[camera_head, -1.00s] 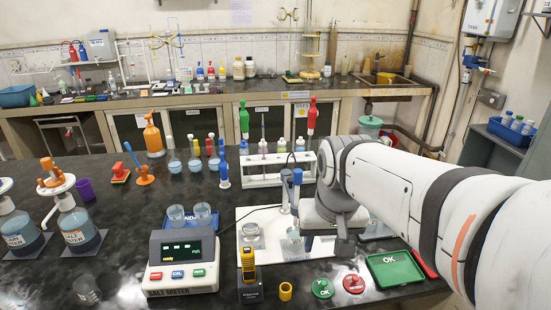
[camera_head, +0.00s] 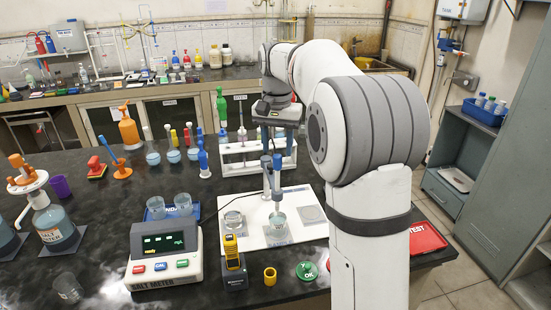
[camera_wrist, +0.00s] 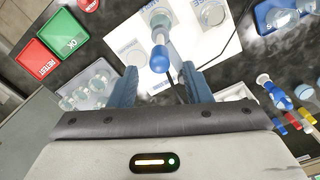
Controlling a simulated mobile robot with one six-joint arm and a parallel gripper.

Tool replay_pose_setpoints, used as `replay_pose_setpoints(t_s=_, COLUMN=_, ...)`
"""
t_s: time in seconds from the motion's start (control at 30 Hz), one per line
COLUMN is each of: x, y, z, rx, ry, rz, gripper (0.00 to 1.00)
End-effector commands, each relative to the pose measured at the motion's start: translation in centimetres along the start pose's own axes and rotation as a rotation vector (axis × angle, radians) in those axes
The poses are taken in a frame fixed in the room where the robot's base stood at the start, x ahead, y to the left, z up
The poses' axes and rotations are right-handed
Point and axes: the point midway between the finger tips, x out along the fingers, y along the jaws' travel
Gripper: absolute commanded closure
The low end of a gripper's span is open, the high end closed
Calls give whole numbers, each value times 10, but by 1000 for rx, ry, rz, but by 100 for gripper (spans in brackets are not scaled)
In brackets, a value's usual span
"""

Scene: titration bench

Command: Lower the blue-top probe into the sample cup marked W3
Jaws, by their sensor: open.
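The blue-top probe (camera_head: 277,168) stands upright with its lower end in a clear sample cup (camera_head: 277,219) on the white board (camera_head: 256,234). Its blue cap also shows in the wrist view (camera_wrist: 160,59). I cannot read the cup's mark. My gripper (camera_head: 278,137) is open above the probe, apart from it, with the forearm reaching over from the right. In the wrist view its blue fingers (camera_wrist: 161,76) are spread wide, with the cap beyond and between them.
A salt meter (camera_head: 163,255) stands front left of the board, with a yellow-black handheld device (camera_head: 232,255) beside it. A white rack (camera_head: 240,157) stands behind. Dark bench between the pump bottle (camera_head: 50,222) and meter is mostly clear.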

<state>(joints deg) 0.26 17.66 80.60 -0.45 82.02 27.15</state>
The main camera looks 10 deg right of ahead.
Motion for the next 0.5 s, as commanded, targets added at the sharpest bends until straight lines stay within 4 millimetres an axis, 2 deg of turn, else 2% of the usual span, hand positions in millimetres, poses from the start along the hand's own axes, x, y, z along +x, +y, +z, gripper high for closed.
replay_pose_setpoints(t_s=0.2, x=32, y=0, z=1, rx=-1, ry=-1, rz=1, gripper=56)
replay_pose_setpoints(t_s=0.33, x=41, y=0, z=1, rx=-2, ry=0, rz=0, gripper=56)
replay_pose_setpoints(t_s=0.5, x=44, y=0, z=1, rx=-2, ry=1, rz=-1, gripper=56)
